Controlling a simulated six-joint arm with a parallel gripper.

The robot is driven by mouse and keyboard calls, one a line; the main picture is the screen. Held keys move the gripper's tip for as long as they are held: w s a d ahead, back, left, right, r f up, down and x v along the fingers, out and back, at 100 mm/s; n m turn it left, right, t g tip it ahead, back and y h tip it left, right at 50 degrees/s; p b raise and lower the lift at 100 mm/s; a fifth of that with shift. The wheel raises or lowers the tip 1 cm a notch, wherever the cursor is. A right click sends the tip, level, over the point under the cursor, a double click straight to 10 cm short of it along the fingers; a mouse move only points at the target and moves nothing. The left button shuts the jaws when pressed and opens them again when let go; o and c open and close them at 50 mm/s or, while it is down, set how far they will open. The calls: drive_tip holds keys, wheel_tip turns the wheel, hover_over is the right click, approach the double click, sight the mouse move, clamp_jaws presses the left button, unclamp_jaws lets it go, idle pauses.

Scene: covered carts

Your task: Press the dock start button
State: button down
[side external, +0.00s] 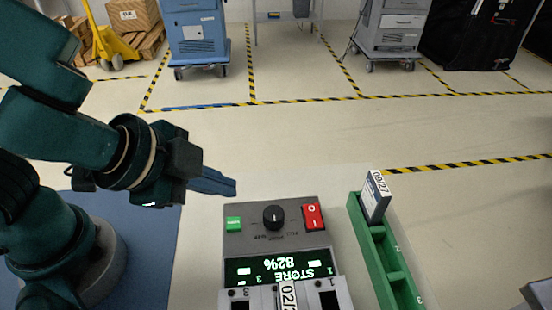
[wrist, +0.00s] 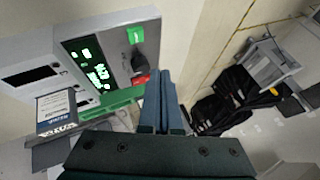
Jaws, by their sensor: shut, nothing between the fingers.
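The grey dock (side external: 255,212) carries a green button (side external: 234,223) at its left, a black knob (side external: 273,216) and a red rocker switch (side external: 313,217). The green button also shows in the wrist view (wrist: 136,35), near the top of the dock panel. My gripper (side external: 234,187) is shut and empty, with blue fingers. In the side view its tips appear just above the green button in the picture, apart from it. In the wrist view the fingers (wrist: 161,75) show to the right of the panel.
A green tray (side external: 392,265) with an upright card (side external: 376,197) stands right of the dock. Another card (side external: 288,297) sits in the dock's front slots. Carts (side external: 197,32) and a black covered cart (side external: 480,35) stand far behind on the floor.

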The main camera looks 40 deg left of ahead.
sight(228, 224)
drive_tip(key=shift+f, duration=2.4)
drive_tip(key=shift+f, duration=0.45)
drive_tip(key=shift+f, duration=0.35)
idle(0.8)
drive_tip(key=shift+r, duration=0.8)
drive_tip(key=shift+r, duration=2.5)
